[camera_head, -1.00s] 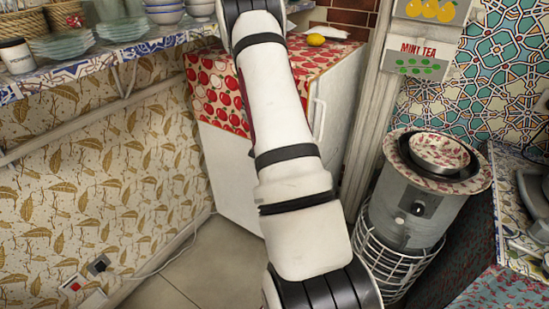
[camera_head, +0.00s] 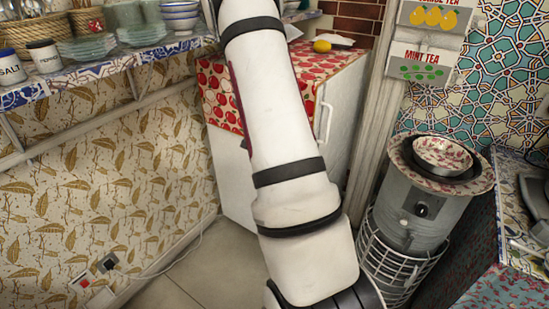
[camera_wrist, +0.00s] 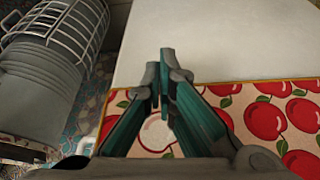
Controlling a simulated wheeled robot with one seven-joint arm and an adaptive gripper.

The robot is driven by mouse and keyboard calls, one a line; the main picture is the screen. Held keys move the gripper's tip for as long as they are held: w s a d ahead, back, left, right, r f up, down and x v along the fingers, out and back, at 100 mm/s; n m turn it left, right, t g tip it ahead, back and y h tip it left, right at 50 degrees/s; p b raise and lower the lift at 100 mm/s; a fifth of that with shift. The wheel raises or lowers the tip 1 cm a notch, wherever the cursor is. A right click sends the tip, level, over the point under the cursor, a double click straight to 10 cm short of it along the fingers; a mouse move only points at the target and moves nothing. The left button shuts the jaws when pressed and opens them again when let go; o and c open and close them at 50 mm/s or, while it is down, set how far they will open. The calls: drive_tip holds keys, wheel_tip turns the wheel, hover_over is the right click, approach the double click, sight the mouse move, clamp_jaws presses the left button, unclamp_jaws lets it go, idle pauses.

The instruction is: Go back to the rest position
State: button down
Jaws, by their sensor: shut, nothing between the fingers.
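My gripper (camera_wrist: 163,75) shows in the wrist view, its two teal-sided fingers brought together at the tips with nothing between them. Beyond it are the white front of a cabinet (camera_wrist: 210,40) and the red apple-print cloth (camera_wrist: 270,115) on that cabinet. No contact between the fingers and the cloth can be made out. In the head view my white arm spans the middle of the picture, and my gripper is out of sight. The same apple-print cloth (camera_head: 335,75) lies on the white cabinet behind my arm.
A shelf (camera_head: 80,75) with bowls, glass plates and salt and pepper jars runs along the left wall. A grey cylindrical heater (camera_head: 420,205) with a patterned bowl (camera_head: 442,155) and wire guard stands right of my arm. Tiled counter at right.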

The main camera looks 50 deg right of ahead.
drive_tip(key=shift+v, duration=0.8)
drive_tip(key=s+a+r+n+t+y, duration=0.1)
drive_tip(key=s+a+r+n, duration=0.25)
drive_tip(key=a+r, duration=0.7)
drive_tip(key=s+a+r+n+t+y, duration=0.15)
drive_tip(key=a+r+n, duration=0.45)
drive_tip(key=a, duration=0.8)
drive_tip(key=s+a+r+n+y, duration=0.3)
drive_tip(key=s+a+n, duration=0.6)
drive_tip(key=s+a, duration=0.95)
wheel_tip(320, 180, up, 15)
drive_tip(key=s+d+t+h+p, duration=0.1)
drive_tip(key=d+t+p, duration=0.1)
drive_tip(key=p, duration=1)
drive_tip(key=shift+s+p, duration=0.25)
drive_tip(key=shift+p, duration=0.1)
